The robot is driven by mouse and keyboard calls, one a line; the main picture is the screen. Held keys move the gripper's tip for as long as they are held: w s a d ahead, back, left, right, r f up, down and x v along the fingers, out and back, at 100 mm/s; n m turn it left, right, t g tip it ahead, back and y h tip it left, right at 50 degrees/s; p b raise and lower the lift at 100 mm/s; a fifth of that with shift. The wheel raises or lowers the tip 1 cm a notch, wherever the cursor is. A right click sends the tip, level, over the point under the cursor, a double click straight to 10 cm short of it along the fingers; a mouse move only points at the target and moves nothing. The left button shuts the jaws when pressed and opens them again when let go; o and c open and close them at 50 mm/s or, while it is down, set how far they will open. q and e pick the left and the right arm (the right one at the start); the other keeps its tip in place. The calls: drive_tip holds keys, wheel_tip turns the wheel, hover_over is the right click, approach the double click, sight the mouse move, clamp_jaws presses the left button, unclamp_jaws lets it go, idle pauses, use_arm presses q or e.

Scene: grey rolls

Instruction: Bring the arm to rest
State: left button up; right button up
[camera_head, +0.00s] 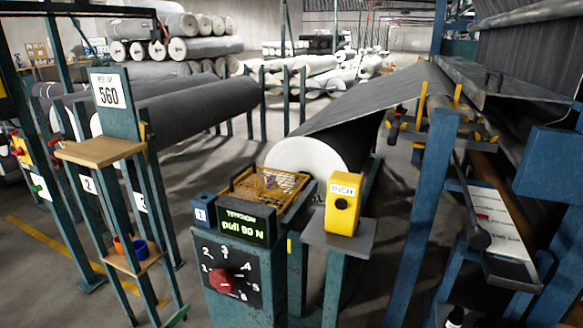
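Neither gripper can be made out in the head view. A small dark and white piece (455,318) shows at the bottom edge, right of the middle; I cannot tell what it is. In front of me stands a control post with a numbered dial plate (240,262). Its red knob (222,281) sits at the plate's lower left. A display (247,225) above it reads "pull 90 N". A yellow box (343,203) marked "INCH", with a dark button, stands on a grey shelf to the right.
A large grey roll (305,158) with a white end lies behind the post, its web rising to a machine frame (425,205) at right. A wooden-topped stand (100,152) with a "560" sign (109,92) is at left. Grey floor shows between.

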use_arm(q)
drive_tip(key=s+d+f+n+g+y+p, duration=0.1)
drive_tip(key=s+d+n+g+y+p, duration=0.15)
drive_tip(key=s+n+p, duration=0.85)
drive_tip(key=s+r+g+p, duration=0.2)
drive_tip(key=s+r+p, duration=0.3)
drive_tip(key=s, duration=1)
drive_tip(key=s+d+r+n+g+y+p, duration=0.1)
drive_tip(key=s+r+p, duration=0.5)
drive_tip(key=s, duration=1)
drive_tip(key=shift+s+g+p, duration=0.15)
drive_tip(key=shift+g+p, duration=0.4)
drive_tip(key=shift+g, duration=0.3)
use_arm(e)
drive_tip(key=w+r+t, duration=0.1)
drive_tip(key=w+r, duration=0.1)
drive_tip(key=r, duration=1)
drive_tip(key=w+r+t, duration=0.1)
drive_tip(key=w+r, duration=0.2)
drive_tip(key=r, duration=0.8)
drive_tip(key=shift+w+a+r+t, duration=0.2)
drive_tip(key=shift+a+r+t, duration=0.1)
drive_tip(key=shift+a+r, duration=0.1)
clamp_jaws()
use_arm(q)
drive_tip(key=shift+r, duration=0.1)
use_arm(e)
drive_tip(key=shift+w+d, duration=0.1)
